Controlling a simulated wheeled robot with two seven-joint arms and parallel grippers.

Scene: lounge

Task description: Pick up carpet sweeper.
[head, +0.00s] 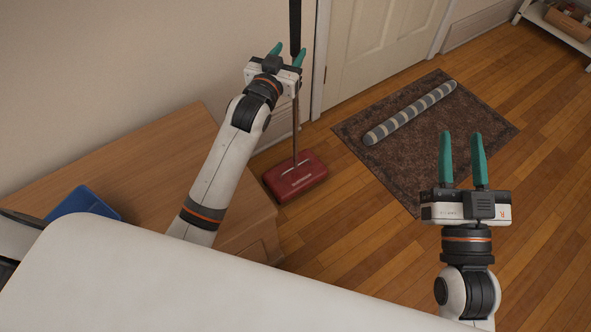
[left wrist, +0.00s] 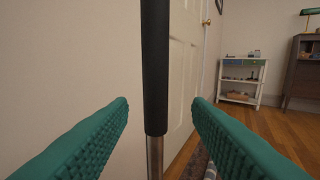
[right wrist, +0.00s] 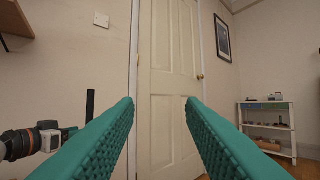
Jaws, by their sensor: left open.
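The carpet sweeper has a red head (head: 296,179) on the wood floor by the wall and an upright metal pole with a black handle grip (head: 295,28). My left gripper (head: 289,54) is open at the pole, near the lower end of the black grip. In the left wrist view the black grip (left wrist: 155,65) stands upright between the two green fingers, apart from both of them. My right gripper (head: 462,160) is open and empty, over the floor to the right. The right wrist view shows nothing between its fingers.
A wooden cabinet (head: 150,160) with a blue object (head: 82,203) on it stands at the left. A dark rug (head: 425,150) with a striped roll (head: 410,112) lies before the door (head: 380,45). A white shelf (head: 560,25) stands at the far right.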

